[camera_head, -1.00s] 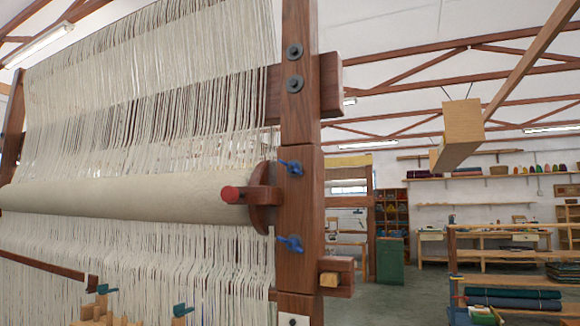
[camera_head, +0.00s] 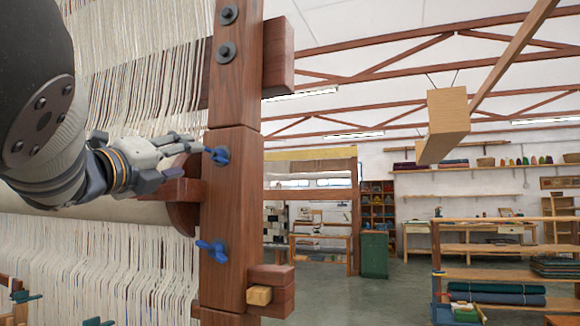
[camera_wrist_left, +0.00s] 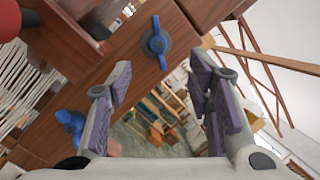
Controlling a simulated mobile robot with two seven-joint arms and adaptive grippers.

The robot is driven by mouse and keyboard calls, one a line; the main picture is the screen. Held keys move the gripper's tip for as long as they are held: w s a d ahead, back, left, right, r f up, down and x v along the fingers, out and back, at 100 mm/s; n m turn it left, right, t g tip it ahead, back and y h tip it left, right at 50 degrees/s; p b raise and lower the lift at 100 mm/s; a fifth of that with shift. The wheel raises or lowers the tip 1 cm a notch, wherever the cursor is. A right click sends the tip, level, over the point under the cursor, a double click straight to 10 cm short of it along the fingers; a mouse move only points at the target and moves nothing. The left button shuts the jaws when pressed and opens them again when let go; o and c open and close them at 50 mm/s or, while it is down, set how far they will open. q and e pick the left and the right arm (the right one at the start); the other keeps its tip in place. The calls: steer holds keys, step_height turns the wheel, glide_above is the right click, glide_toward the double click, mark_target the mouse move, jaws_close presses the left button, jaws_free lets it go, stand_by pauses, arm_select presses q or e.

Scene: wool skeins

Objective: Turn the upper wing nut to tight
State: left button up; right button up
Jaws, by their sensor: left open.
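The upper wing nut (camera_head: 217,155) is blue and sits on the face of the loom's wooden post (camera_head: 234,100). It also shows in the left wrist view (camera_wrist_left: 156,43), its wings slanted across the post's length. My left gripper (camera_head: 182,140) is just left of the upper wing nut in the head view. In the left wrist view its two fingers (camera_wrist_left: 160,82) are spread with nothing between them, and the nut is beyond the tips, apart from them. The lower blue wing nut (camera_head: 212,250) is further down the post; it also shows in the left wrist view (camera_wrist_left: 70,125). My right gripper is not in view.
The cloth roller's red-brown end block (camera_head: 182,192) juts out just below my gripper. Warp threads (camera_head: 130,270) hang left of the post. A wooden block (camera_head: 270,290) sticks out low on the post's right. The floor right of the loom is open.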

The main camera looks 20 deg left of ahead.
mark_target(214, 155)
arm_select(q)
steer(key=x, duration=1)
steer(key=shift+w+a+f, duration=0.1)
steer(key=shift+w+f, duration=0.05)
steer(key=shift+w, duration=0.2)
jaws_close()
